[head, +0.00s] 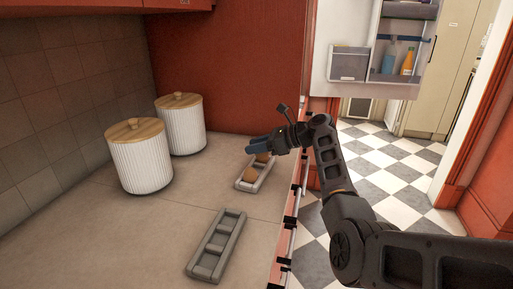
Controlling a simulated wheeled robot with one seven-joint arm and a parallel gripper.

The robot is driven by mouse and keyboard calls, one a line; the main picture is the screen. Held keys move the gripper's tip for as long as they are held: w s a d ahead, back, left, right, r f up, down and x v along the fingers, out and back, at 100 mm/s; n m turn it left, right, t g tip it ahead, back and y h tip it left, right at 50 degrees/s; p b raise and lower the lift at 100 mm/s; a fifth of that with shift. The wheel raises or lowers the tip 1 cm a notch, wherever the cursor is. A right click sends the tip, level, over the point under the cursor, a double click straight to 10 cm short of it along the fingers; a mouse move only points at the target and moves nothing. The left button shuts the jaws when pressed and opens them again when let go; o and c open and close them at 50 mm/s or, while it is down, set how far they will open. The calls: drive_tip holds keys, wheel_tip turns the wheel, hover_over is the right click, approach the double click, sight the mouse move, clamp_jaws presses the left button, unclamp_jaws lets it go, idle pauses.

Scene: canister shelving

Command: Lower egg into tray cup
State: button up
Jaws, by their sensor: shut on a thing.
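My gripper (250,147), with blue fingers, reaches in from the right over the far end of the far egg tray (262,183). It is shut on a brown egg (263,157), which shows just below the fingers, at or slightly above the tray's far end. The fingers hide part of the egg, and I cannot tell whether it touches the cup. A second brown egg (250,175) sits in the same grey tray, nearer to me. A second grey tray (232,227) lies nearer on the counter, its cups empty.
Two white ribbed canisters with wooden lids stand at the left, one nearer (140,162) and one farther (182,128). The counter (130,235) is clear around the trays. Its front edge runs close along their right. An open fridge (385,50) stands beyond.

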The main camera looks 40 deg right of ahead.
idle(0.4)
drive_tip(key=shift+w+a, duration=0.5)
drive_tip(key=shift+w, duration=0.2)
drive_tip(key=shift+p, duration=0.6)
drive_tip(key=shift+f+b, duration=1.15)
drive_tip(key=shift+f, duration=1.4)
idle(1.5)
drive_tip(key=o, duration=1.1)
drive_tip(key=shift+s, duration=0.1)
drive_tip(key=shift+v, duration=3.9)
